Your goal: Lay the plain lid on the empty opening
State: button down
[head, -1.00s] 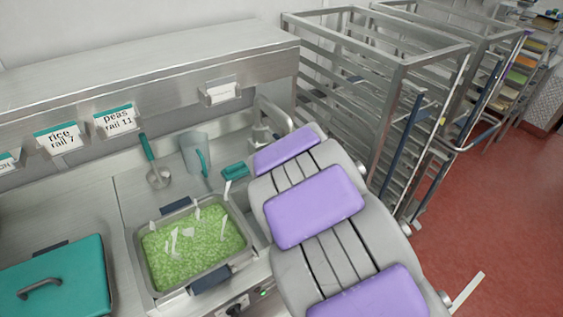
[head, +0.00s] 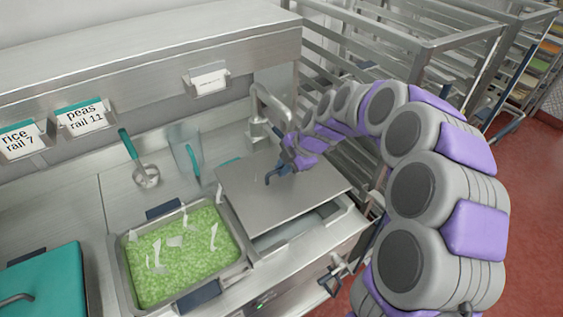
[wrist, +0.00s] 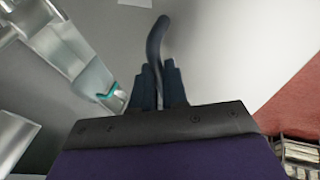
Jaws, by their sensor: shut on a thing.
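The plain grey metal lid (head: 305,198) is in the head view, right of the pan of peas. My gripper (head: 284,170) is shut on the lid's dark handle (head: 271,178). The lid is over the back part of the empty opening (head: 300,232), whose front part shows below the lid's front edge. I cannot tell how far the lid is above the rim. In the wrist view my gripper (wrist: 160,88) has its dark fingers closed around the curved dark handle (wrist: 156,42).
A pan of green peas (head: 180,250) with pale scraps on it is left of the opening. A teal lid (head: 45,285) lies at far left. A tap (head: 265,115) stands behind the lid. A ladle (head: 140,165) and a clear jug (head: 185,148) are at the back. Metal racks (head: 400,50) stand to the right.

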aim_at(288, 177)
jog(key=shift+w+d+r+n, duration=0.1)
jog(key=shift+d+n, duration=0.2)
jog(key=shift+d, duration=0.2)
jog(key=shift+a+f, duration=0.3)
jog(key=shift+a, duration=0.1)
jog(key=x, duration=0.2)
jog(key=shift+s+a+f+p, duration=0.2)
jog(key=shift+a+f+p, duration=0.05)
jog(key=shift+a+p, duration=0.15)
jog(key=f, duration=0.1)
jog(key=d+f, duration=0.1)
jog(key=shift+d+f, duration=0.25)
jog(key=shift+d, duration=0.05)
jog(key=shift+w+d, duration=0.1)
jog(key=shift+d, duration=0.15)
jog(key=shift+a+f+b, duration=0.2)
jog(key=shift+a+b, duration=0.1)
jog(key=shift+a, duration=0.25)
jog(key=shift+a+f+b, duration=0.2)
jog(key=shift+a+b, duration=0.1)
jog(key=shift+a, duration=0.25)
jog(key=shift+d+r, duration=0.15)
jog(key=shift+d, duration=0.55)
jog(key=shift+a, duration=0.1)
